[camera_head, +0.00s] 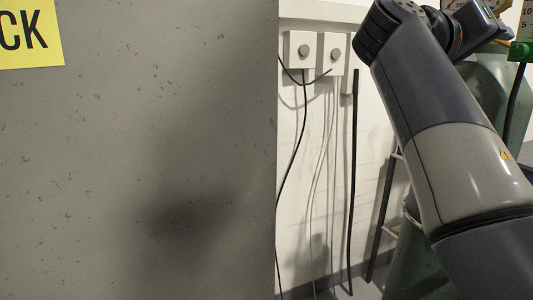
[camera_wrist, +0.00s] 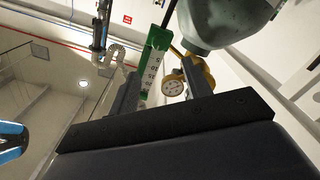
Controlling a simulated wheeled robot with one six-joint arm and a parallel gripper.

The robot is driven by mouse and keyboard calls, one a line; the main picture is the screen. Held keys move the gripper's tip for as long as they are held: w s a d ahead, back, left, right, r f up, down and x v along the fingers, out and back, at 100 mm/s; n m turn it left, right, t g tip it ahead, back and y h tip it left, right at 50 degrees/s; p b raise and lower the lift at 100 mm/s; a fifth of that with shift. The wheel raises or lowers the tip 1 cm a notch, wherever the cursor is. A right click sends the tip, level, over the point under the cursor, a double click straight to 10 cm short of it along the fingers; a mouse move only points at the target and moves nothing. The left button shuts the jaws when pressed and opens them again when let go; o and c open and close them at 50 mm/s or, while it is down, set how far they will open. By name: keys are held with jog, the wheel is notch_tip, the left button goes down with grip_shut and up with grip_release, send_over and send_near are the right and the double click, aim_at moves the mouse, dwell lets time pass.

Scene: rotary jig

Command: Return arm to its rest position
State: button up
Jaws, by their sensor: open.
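In the wrist view, my gripper (camera_wrist: 160,84) is open, with its two dark fingers apart above a black crossbar. Nothing is clasped between them. A green and white tag and a round gauge show past the fingers, and their distance is hard to judge. In the head view, my arm rises from the lower right to a bent joint at the top. My wrist lies toward the upper right corner, and the fingers are not clearly visible there.
A large grey panel (camera_head: 140,150) with a yellow label (camera_head: 30,32) fills the left of the head view. Behind my arm stands a green cylinder (camera_head: 488,95). Wall boxes (camera_head: 301,50) with hanging cables are in the middle. The wrist view shows the gauge (camera_wrist: 173,87) and tag (camera_wrist: 152,65).

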aim_at(516, 51)
jog(key=p+x, duration=0.1)
jog(key=x, duration=0.9)
jog(key=shift+d, duration=0.15)
jog(key=shift+w+d+r+p, duration=0.1)
jog(key=shift+d+p, duration=0.2)
jog(key=shift+p, duration=0.15)
jog(key=n, duration=0.1)
jog(key=n+p, duration=0.1)
jog(key=shift+a+n, duration=0.2)
jog(key=shift+n, duration=0.1)
jog(key=n+p, duration=0.2)
jog(key=n, duration=0.1)
jog(key=shift+r, duration=0.1)
jog(key=n+p, duration=0.3)
jog(key=n, duration=0.2)
jog(key=shift+n+p, duration=0.3)
jog(key=shift+p, duration=0.1)
jog(key=n+p, duration=0.5)
jog(key=n, duration=0.1)
jog(key=n+p, duration=0.3)
jog(key=n, duration=0.1)
jog(key=shift+f+n+p, duration=0.3)
jog(key=shift+n+p, duration=0.15)
jog(key=shift+n, duration=0.15)
